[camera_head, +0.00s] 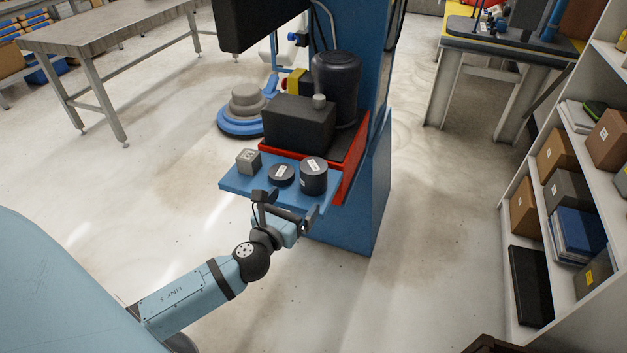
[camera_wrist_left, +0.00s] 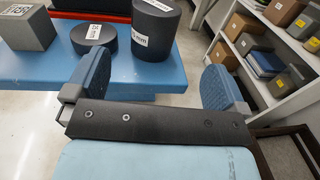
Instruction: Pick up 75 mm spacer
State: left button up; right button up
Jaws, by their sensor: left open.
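A tall black cylinder (camera_head: 313,176) with a white label stands upright at the right of a small blue shelf (camera_head: 232,185); it looks like the 75 mm spacer, though its label is hard to read. In the left wrist view this cylinder (camera_wrist_left: 156,30) is cut off at the top. A low black disc (camera_head: 281,175) with a label sits beside it on the left. A grey cube (camera_head: 248,161) stands farther left on the shelf. My left gripper (camera_head: 288,210) is open and empty at the shelf's front edge, its fingers (camera_wrist_left: 158,86) apart, short of the cylinder.
Behind the shelf, a red tray (camera_head: 349,173) holds a black box (camera_head: 298,122). A blue column (camera_head: 375,190) stands to the right. A white rack (camera_head: 530,200) with boxes is at the far right, and a metal table (camera_head: 95,30) at the back left.

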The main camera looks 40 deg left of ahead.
aim_at(314, 168)
pick_arm(q)
jog(key=w, duration=0.4)
jog(key=w+a, duration=0.1)
jog(key=w, duration=0.1)
jog(key=shift+w, duration=0.3)
jog(key=shift+w+a, duration=0.2)
jog(key=shift+w, duration=0.65)
jog(key=shift+w+a, duration=0.25)
jog(key=shift+w, duration=0.65)
jog(key=shift+w+a, duration=0.2)
jog(key=shift+w, duration=0.65)
jog(key=c, duration=1.6)
jog(key=shift+w+r+p, duration=0.1)
jog(key=shift+r+p, duration=0.15)
jog(key=shift+p, duration=0.05)
grip_shut()
